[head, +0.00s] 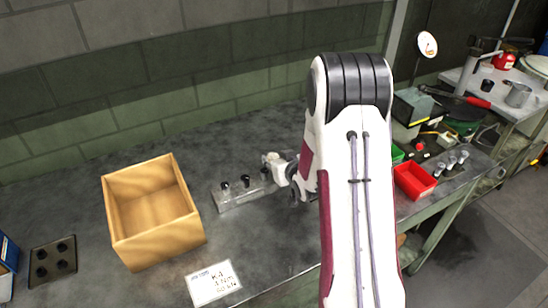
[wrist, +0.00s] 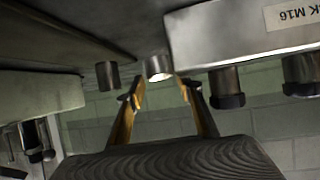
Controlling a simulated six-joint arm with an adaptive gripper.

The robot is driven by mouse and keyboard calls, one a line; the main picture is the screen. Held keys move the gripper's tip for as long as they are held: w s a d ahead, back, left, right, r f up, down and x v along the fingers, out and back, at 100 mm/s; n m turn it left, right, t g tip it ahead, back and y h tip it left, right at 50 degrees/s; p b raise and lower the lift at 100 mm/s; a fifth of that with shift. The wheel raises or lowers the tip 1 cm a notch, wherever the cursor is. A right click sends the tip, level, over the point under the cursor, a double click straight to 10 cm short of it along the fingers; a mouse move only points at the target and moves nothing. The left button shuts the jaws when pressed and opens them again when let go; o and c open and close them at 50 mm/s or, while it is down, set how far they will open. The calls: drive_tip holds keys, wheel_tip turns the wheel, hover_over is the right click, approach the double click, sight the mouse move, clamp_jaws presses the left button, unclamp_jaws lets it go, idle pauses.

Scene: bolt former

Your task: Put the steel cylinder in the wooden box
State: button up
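In the wrist view a short steel cylinder (wrist: 159,68) with a bright end face shows just beyond my fingertips, roughly centred between them. A second, darker grey cylinder (wrist: 107,75) is to its left. My gripper (wrist: 160,88) is open, its two orange-brown fingers apart with a clear gap. I cannot tell whether the fingertips reach around the steel cylinder. In the head view my gripper (head: 282,172) is at the right end of a low metal rack (head: 238,198), partly hidden by my arm. The wooden box (head: 155,246) stands open and looks empty, left of the rack.
Black-ended pieces (head: 246,181) stand in the rack. A white label card (head: 213,283) lies in front. A dark plate with holes (head: 53,262) is at far left. A red bin (head: 414,180) is right of my arm. Bench between box and rack is clear.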

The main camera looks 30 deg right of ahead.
wheel_tip(320, 180, up, 7)
idle(0.6)
idle(0.4)
drive_tip(key=shift+s+r, duration=0.1)
drive_tip(key=s+a+r+g, duration=0.2)
drive_tip(key=s+a+r, duration=0.3)
drive_tip(key=s+r, duration=0.25)
drive_tip(key=s+a+r+g, duration=0.1)
drive_tip(key=s+a+r, duration=0.3)
drive_tip(key=s+r, duration=0.3)
drive_tip(key=s+a+g, duration=0.1)
drive_tip(key=s+a, duration=0.2)
drive_tip(key=s, duration=0.4)
drive_tip(key=s+a+n+g+y, duration=0.1)
drive_tip(key=s+a, duration=0.2)
drive_tip(key=s, duration=0.5)
drive_tip(key=s+a+g, duration=0.1)
drive_tip(key=s+a, duration=0.2)
drive_tip(key=s, duration=0.5)
drive_tip(key=shift+s+a+g, duration=0.25)
drive_tip(key=shift+a+g, duration=0.05)
